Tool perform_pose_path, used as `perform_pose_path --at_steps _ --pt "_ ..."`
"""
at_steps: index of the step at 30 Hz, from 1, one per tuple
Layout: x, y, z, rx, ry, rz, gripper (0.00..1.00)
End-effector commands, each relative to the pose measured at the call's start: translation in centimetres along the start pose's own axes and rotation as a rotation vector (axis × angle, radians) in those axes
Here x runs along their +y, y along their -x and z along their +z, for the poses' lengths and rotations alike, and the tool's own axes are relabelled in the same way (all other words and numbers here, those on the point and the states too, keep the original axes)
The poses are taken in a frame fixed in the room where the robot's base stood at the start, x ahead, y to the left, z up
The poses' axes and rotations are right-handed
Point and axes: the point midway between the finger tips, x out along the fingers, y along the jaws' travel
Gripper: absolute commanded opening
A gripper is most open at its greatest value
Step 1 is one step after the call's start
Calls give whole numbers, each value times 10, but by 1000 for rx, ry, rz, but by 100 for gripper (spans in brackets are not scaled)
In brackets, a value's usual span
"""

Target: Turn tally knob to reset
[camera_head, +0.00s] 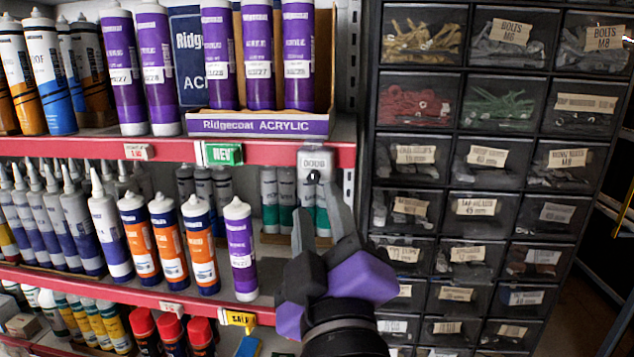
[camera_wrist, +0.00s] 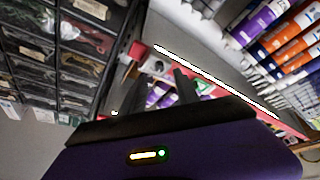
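The tally counter (camera_head: 316,160) is a small grey box on the right end of the red shelf edge, with a digit window whose reading is too small to be sure of. Its dark round knob (camera_head: 314,177) is low on its front. My gripper (camera_head: 317,200) is open and empty, its two grey fingers pointing up at the counter from just below and in front. Contact with the knob cannot be told. In the wrist view, the counter (camera_wrist: 155,65) shows beyond the spread fingers, tilted, near the red shelf end.
A green tag (camera_head: 223,155) hangs on the shelf edge (camera_head: 270,152) left of the counter. Sealant tubes (camera_head: 240,250) stand on the shelf below, left of my gripper. A cabinet of clear small-parts drawers (camera_head: 470,160) stands close on the right. A purple-labelled Ridgecoat carton (camera_head: 258,124) sits above.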

Motion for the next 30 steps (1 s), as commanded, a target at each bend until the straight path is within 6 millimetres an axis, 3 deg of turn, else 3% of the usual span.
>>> perform_pose_path --at_steps 3,9,20,26,30 --pt "2 -20 -2 -1 -1 1 37" --pt "2 -42 -1 0 -1 1 37" --pt "0 -48 0 1 -1 1 37" --pt "0 -48 0 1 -1 1 2" --pt "0 -48 0 1 -1 1 0"
